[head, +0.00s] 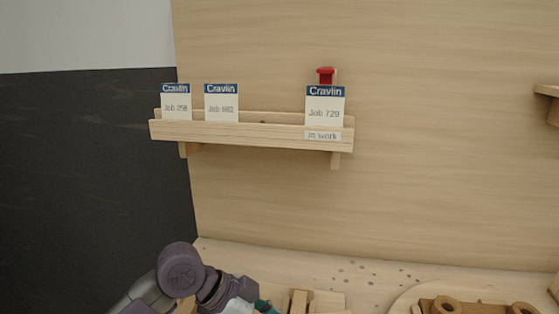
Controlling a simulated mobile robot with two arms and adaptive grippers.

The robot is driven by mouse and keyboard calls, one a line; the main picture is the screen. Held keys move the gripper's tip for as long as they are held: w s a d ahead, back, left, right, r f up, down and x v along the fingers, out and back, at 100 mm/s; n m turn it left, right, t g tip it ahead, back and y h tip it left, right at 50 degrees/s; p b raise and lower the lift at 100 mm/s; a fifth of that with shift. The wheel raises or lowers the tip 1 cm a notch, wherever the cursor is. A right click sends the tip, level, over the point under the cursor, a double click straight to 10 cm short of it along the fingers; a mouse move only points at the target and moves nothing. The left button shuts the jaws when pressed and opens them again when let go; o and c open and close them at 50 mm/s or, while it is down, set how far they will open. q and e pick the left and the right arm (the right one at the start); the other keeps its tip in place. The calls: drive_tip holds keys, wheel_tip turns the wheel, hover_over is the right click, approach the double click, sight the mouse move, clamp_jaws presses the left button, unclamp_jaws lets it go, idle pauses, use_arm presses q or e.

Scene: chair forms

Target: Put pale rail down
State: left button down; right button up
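My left arm comes in at the bottom left, with a purple wrist. The visible part of my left gripper (262,305) is a small white and teal piece at the bottom edge. Its fingertips are cut off, so I cannot tell whether it holds anything. Pale wooden pieces (300,302) lie just right of it, partly cut off by the frame. I cannot tell whether one of them is the pale rail. My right gripper is not in view.
A wooden card ledge (230,132) on the back panel holds cards for Job 258, Job 602 and Job 729, the last above an "in work" label. A red knob (325,75) is above it. A round wooden board (405,300) carries wooden parts at the bottom right.

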use_arm(q)
drive_tip(key=a+n+t+y, duration=0.1)
drive_tip(key=a+n+t, duration=0.1)
drive_tip(key=n, duration=0.1)
drive_tip(key=a+f+n+t+y, duration=0.1)
drive_tip(key=a+n+t, duration=0.1)
drive_tip(key=a+n, duration=0.1)
drive_tip(key=a+f+n+t+y, duration=0.1)
drive_tip(key=a+n+t, duration=0.1)
drive_tip(key=a, duration=0.1)
drive_tip(key=shift+s+a+f+n, duration=0.1)
drive_tip(key=shift+f+n, duration=0.15)
drive_tip(key=shift+n, duration=0.15)
drive_tip(key=s+a+r+n+t+y, duration=0.1)
drive_tip(key=s+a+n+t+y, duration=0.1)
drive_tip(key=a+n+y, duration=0.4)
drive_tip(key=a+n, duration=0.2)
drive_tip(key=a, duration=0.1)
drive_tip(key=shift+a+r, duration=0.25)
drive_tip(key=shift+a, duration=0.15)
